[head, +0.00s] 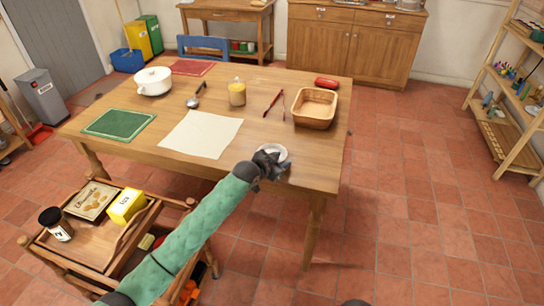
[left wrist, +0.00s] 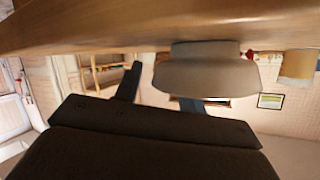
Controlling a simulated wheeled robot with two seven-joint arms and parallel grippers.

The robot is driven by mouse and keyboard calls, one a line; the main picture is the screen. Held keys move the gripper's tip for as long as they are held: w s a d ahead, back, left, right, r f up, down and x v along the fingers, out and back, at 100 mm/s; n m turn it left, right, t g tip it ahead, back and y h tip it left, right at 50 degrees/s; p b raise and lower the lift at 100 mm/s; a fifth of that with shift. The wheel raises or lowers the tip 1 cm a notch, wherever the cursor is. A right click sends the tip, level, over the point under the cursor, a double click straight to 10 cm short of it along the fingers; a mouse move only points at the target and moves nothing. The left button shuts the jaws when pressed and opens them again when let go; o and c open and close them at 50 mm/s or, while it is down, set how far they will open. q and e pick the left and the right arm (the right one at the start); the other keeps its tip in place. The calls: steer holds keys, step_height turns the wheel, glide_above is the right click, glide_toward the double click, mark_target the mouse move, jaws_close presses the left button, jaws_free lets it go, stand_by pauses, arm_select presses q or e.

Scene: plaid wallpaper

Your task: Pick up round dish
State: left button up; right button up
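The round dish (head: 274,150) is small and pale and sits upright at the table's near right part. My left gripper (head: 272,165) is at its near side and hides part of it. In the upside-down left wrist view the dish (left wrist: 205,75) rests with its foot on the wooden table. There my left gripper (left wrist: 165,84) is open: one finger stands clear left of the dish, the other is partly hidden behind the rim. I cannot tell whether either finger touches it. My right gripper is not in view.
On the table (head: 165,135) are a wicker basket (head: 315,108), red tongs (head: 273,103), a yellow-filled jar (head: 237,93), a ladle (head: 194,100), a white pot (head: 153,81), a pale cloth (head: 201,134) and a green mat (head: 118,125). A wooden cart (head: 95,250) stands at lower left.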

arm_select(q)
steer(key=shift+w+d+f, duration=0.15)
steer(key=shift+w+d, duration=0.15)
jaws_close()
